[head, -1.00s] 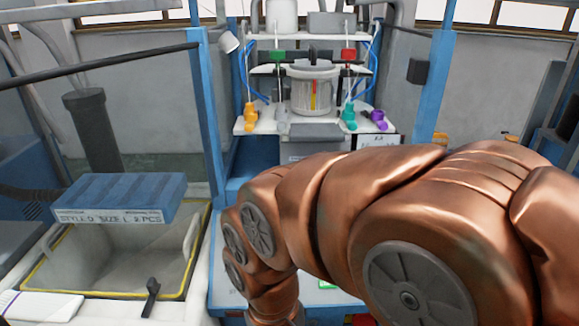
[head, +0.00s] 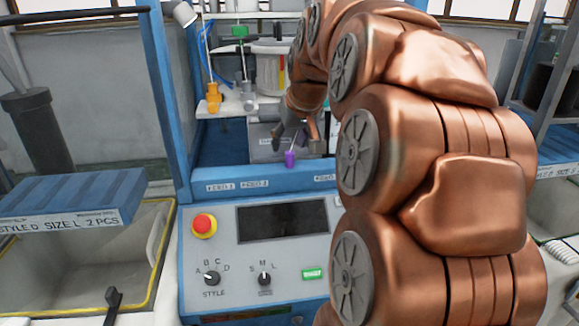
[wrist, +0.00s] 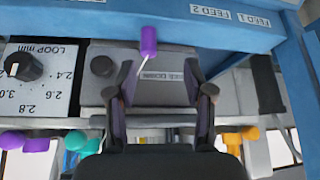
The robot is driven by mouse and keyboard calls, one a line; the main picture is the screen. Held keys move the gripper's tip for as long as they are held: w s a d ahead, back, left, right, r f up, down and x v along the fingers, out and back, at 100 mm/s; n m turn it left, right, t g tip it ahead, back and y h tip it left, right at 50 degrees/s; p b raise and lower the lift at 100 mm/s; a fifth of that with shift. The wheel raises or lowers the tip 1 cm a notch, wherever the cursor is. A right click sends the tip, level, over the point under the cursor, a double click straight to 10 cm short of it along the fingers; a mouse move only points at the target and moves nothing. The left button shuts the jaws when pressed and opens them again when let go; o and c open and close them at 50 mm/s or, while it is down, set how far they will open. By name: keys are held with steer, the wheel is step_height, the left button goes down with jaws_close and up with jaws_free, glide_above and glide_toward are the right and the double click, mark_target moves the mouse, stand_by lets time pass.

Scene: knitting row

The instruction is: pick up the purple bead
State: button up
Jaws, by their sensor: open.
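A small purple bead (head: 290,158) shows in the head view just above the blue front ledge of the machine, below my gripper (head: 297,137). In the wrist view the purple bead (wrist: 148,40) is beyond my fingertips, toward the left finger, with a thin pale strand running from it toward that finger. My gripper (wrist: 160,78) is open, with its two dark fingers apart and nothing visible held between them. Whether the strand touches a finger I cannot tell.
A control panel (head: 268,250) with a red button (head: 204,226) is below the ledge. An orange piece (head: 213,97) stands on the white shelf. Teal (wrist: 75,141) and other purple (wrist: 37,143) pieces show in the wrist view. A grey bin (head: 85,255) is at left.

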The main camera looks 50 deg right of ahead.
mark_target(290, 153)
steer(key=shift+d+p+x, duration=0.25)
steer(key=shift+p+x, duration=0.2)
steer(key=shift+x, duration=0.8)
steer(key=shift+d+p+x, duration=0.25)
steer(key=shift+p+x, duration=0.25)
steer(key=shift+x, duration=0.75)
steer(key=shift+d+p+x, duration=0.3)
steer(key=shift+p+x, duration=0.15)
steer(key=shift+x, duration=0.8)
steer(key=shift+s+r, duration=0.1)
steer(key=shift+r, duration=0.05)
steer(key=c, duration=0.8)
